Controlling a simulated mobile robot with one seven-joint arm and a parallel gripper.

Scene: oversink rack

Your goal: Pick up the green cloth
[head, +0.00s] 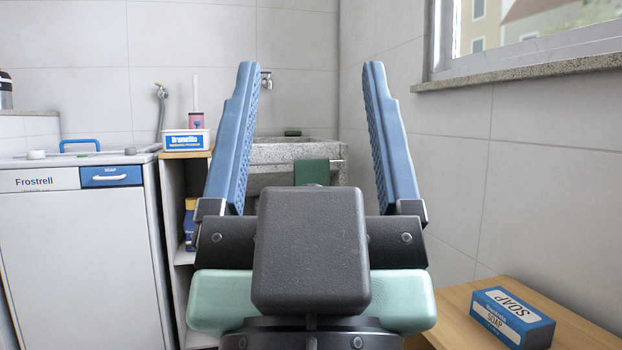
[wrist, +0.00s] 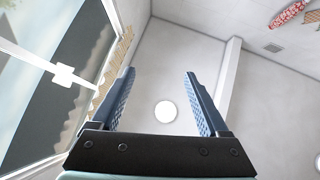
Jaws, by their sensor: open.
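The green cloth (head: 311,172) hangs on the rail at the front of the stone sink (head: 283,152), at the back of the room in the head view. It shows between my gripper's fingers, well beyond them, and its lower part is hidden behind my gripper. My gripper (head: 308,70) is raised in front of the head camera, its two blue fingers wide apart and empty. In the wrist view my gripper (wrist: 158,75) is also open, pointing toward the ceiling with nothing between the fingers. The cloth is not in the wrist view.
A white washing machine (head: 85,255) stands at the left, beside a narrow shelf (head: 178,215) with a Brunello box (head: 185,140) on top. A wooden table (head: 470,338) with a blue soap box (head: 511,317) is at the right front. A window (head: 530,30) is upper right.

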